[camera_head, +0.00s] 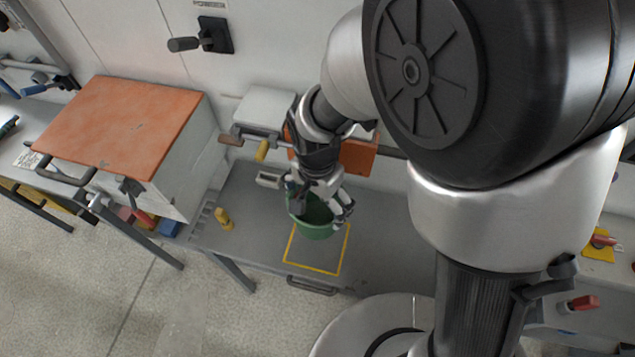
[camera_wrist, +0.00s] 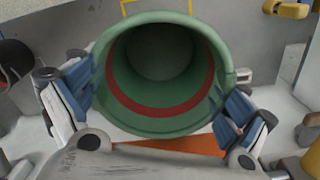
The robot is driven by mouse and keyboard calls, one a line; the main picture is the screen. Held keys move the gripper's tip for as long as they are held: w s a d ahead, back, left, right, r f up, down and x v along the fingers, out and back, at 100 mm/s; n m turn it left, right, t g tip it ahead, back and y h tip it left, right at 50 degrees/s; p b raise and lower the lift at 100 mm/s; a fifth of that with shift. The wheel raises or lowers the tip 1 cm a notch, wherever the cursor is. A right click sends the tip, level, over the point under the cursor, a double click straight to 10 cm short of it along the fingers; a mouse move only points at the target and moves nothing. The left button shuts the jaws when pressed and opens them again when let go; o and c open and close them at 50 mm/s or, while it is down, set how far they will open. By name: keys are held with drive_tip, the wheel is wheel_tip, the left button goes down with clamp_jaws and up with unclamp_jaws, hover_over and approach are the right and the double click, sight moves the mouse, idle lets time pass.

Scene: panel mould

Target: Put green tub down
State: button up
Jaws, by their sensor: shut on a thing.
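The green tub (camera_head: 315,229) is in my gripper (camera_head: 322,201), above or at the grey bench top (camera_head: 262,209). In the wrist view the tub (camera_wrist: 112,80) opens toward the camera, with a red band around its inside and an empty bottom. The blue-padded fingers of my gripper (camera_wrist: 160,100) press on both sides of its rim. A yellow outlined square (camera_head: 289,243) is marked on the bench, and the tub overlaps its back part in the head view. I cannot tell whether the tub's base touches the bench.
A box with an orange lid (camera_head: 125,120) stands at left. A yellow object (camera_head: 223,219) lies on the bench left of the square. An orange block (camera_head: 358,155) and a grey box (camera_head: 264,107) are behind my gripper. The bench right of the square looks clear.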

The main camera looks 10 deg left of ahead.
sight(317, 222)
wheel_tip(317, 222, down, 16)
drive_tip(key=b, duration=0.4)
drive_tip(key=shift+b, duration=0.35)
drive_tip(key=shift+f, duration=0.1)
drive_tip(key=o, duration=1.1)
drive_tip(key=shift+f, duration=0.1)
drive_tip(key=shift+c, duration=0.2)
drive_tip(key=shift+o, duration=0.6)
